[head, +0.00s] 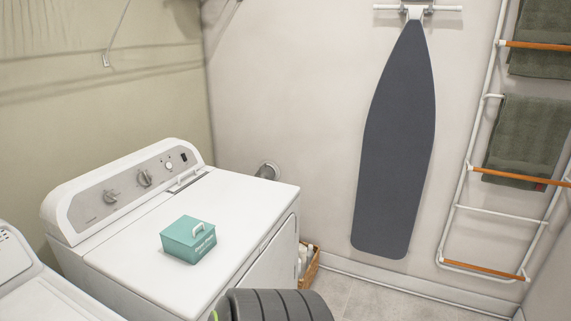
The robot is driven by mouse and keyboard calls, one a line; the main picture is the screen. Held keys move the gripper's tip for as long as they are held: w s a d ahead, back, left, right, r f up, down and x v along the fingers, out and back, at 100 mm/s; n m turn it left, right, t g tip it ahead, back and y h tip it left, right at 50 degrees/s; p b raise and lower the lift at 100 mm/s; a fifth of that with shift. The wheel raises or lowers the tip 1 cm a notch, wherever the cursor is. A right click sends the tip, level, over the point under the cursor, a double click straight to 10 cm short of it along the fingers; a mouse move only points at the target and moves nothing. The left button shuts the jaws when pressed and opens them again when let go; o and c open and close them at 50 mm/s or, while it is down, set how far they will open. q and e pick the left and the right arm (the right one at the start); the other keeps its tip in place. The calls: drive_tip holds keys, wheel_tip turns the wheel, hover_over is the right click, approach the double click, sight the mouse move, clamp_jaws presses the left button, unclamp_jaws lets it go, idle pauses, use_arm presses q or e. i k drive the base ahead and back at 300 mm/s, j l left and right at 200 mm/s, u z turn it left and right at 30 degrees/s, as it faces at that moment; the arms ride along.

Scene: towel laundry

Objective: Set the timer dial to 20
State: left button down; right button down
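The control panel (130,184) stands along the back of a white dryer-like machine (245,199). It carries a large dial (110,197) on the left, a second large dial (144,178) near the middle, and a small round white knob (168,166) to the right. Which one is the timer dial, and where any pointer stands, is too small to tell. Neither of my grippers shows in the head view.
A teal box (188,239) with a white handle sits on the machine top. Another white machine (40,290) stands at the lower left. An ironing board (397,140) hangs on the wall. A towel rack (466,178) stands right. A basket (311,270) sits beside the machine.

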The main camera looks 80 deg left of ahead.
sight(144, 178)
drive_tip(key=u, duration=3.3)
drive_tip(key=l+u, duration=0.1)
drive_tip(key=u, duration=0.15)
drive_tip(key=i+l, duration=0.2)
drive_tip(key=l, duration=0.15)
drive_tip(key=i+l, duration=0.15)
drive_tip(key=l, duration=0.2)
drive_tip(key=i+l+u, duration=0.1)
drive_tip(key=l, duration=0.25)
drive_tip(key=i+l, duration=0.45)
drive_tip(key=l, duration=0.3)
drive_tip(key=j+u, duration=0.05)
